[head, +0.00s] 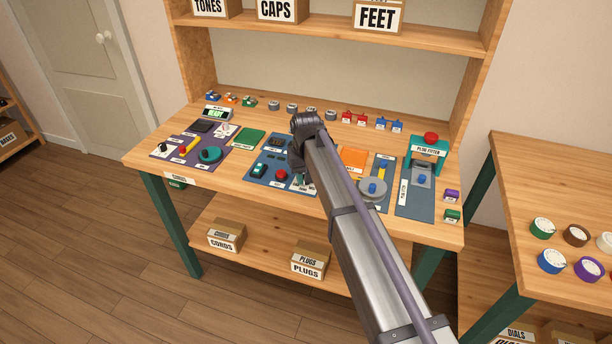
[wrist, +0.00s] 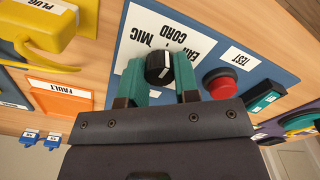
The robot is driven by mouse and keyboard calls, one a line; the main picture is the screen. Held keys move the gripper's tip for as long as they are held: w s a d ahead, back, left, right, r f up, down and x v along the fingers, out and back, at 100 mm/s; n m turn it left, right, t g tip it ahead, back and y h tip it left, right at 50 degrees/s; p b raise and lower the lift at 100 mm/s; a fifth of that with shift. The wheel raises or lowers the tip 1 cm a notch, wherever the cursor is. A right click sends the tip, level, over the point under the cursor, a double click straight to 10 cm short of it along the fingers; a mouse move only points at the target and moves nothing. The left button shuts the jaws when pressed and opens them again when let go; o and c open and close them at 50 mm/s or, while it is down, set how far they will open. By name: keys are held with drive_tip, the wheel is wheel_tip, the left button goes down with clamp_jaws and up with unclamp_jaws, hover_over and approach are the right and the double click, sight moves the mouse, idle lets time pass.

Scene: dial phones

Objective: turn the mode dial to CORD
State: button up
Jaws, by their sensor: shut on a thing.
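The mode dial (wrist: 157,69) is a black knob with a white mark, on a white plate (wrist: 133,45) lettered EAR, CORD and MIC. The lettering is upside down in the wrist view. I cannot tell for certain which word the mark points at. My gripper (wrist: 160,74) has its teal fingers on either side of the dial and is shut on it. In the head view my gripper (head: 301,181) is low over the blue panel (head: 257,172) at the middle of the bench. My arm hides the dial there.
A red button (wrist: 220,84) with a TEST label (wrist: 237,57) is close beside the dial. The plug fitter (head: 428,152) stands at the bench's right.

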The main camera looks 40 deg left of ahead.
drive_tip(key=shift+n, duration=0.4)
drive_tip(key=o, duration=0.9)
